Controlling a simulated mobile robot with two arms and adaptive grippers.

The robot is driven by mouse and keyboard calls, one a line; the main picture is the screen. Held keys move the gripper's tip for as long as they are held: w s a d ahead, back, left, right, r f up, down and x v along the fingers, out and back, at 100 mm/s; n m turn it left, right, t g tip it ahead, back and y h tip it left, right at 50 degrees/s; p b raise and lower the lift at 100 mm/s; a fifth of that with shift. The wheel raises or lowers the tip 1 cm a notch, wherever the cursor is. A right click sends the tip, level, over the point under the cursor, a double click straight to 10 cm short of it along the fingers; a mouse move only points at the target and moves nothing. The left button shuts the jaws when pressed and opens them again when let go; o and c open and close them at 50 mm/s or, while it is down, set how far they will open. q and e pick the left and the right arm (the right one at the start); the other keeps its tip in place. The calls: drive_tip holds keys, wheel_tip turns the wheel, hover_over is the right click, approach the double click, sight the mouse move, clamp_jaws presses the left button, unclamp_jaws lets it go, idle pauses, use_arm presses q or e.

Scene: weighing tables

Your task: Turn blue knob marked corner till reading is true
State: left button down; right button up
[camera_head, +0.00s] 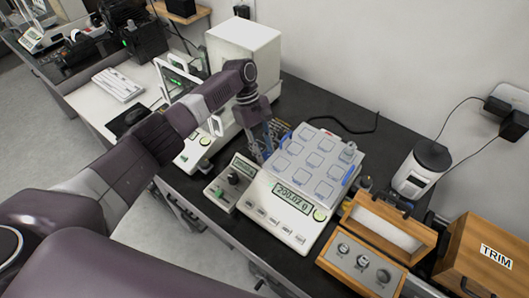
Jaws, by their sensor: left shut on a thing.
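The scale (309,218) stands on the dark table with a light pan (312,160) marked with several squares. Its tilted display (292,198) shows digits that look like 200.020, though small. A grey metal weight (348,153) stands at the pan's back right corner. Blue parts show at the pan's sides, one at the right (349,175) and one at the left. My left gripper (265,152) reaches down at the pan's left side and is shut on a blue knob there, mostly hidden by the fingers. My right gripper is out of view.
A small box with a display and a knob (228,187) stands left of the scale. A wooden case with weights (362,266) and a wooden box marked TRIM (484,251) are at the right. A white canister (421,168) stands behind them. A white instrument (244,48) is at the back.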

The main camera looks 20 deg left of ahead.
use_arm(q)
drive_tip(key=shift+w+r, duration=0.1)
drive_tip(key=c, duration=1.9)
unclamp_jaws()
drive_tip(key=v, duration=1.2)
